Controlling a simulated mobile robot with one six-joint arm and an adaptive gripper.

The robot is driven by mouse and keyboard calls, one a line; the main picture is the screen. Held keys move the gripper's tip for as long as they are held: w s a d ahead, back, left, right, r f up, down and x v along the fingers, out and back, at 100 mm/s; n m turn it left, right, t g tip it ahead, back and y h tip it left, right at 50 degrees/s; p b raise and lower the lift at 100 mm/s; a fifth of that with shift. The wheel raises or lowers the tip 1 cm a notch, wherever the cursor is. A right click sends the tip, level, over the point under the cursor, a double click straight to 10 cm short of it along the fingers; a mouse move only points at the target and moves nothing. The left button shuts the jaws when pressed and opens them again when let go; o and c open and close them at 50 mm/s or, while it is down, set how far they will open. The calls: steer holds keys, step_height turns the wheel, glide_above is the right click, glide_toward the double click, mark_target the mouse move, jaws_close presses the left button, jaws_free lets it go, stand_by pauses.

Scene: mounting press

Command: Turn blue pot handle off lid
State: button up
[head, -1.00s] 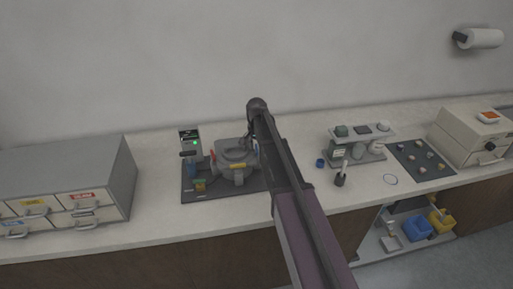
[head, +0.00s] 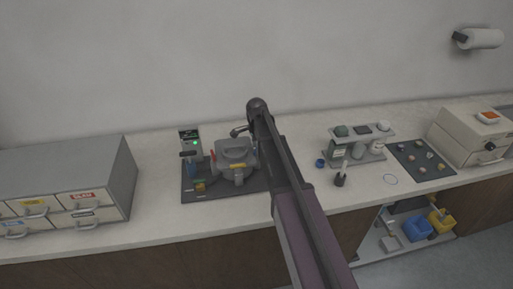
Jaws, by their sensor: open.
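The grey press (head: 238,172) stands on a dark mat (head: 228,192), left of my arm. A rounded grey lid-like top with a raised handle shape (head: 236,151) sits on it. A small blue part (head: 191,169) stands at the mat's left side, below a dark bar; I cannot tell whether it is the blue pot. My gripper (head: 238,131) shows small at the far end of my arm, behind and above the press top. It is open and appears apart from the press. My arm hides the press's right side.
A grey drawer cabinet (head: 100,170) stands at left. A bottle rack (head: 372,152), small blue cap (head: 320,163), dark sample mat (head: 420,160) and beige box (head: 470,135) are at right.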

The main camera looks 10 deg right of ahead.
steer(key=m, duration=0.3)
steer(key=shift+m, duration=0.4)
step_height(320, 180, up, 14)
steer(key=p, duration=1.4)
steer(key=s+f+n+b, duration=0.6)
steer(key=s, duration=0.2)
steer(key=s+f+n+b, duration=0.6)
steer(key=s+b, duration=0.1)
steer(key=s, duration=0.1)
steer(key=s+f+n+b, duration=0.6)
steer(key=s+f, duration=0.1)
steer(key=s, duration=0.1)
steer(key=shift+s+d+f, duration=0.1)
steer(key=shift+s+d, duration=0.05)
steer(key=shift+s, duration=0.15)
steer(key=shift+s+f+n+b, duration=0.55)
steer(key=shift+s+n+b, duration=0.15)
steer(key=shift+s+n, duration=0.1)
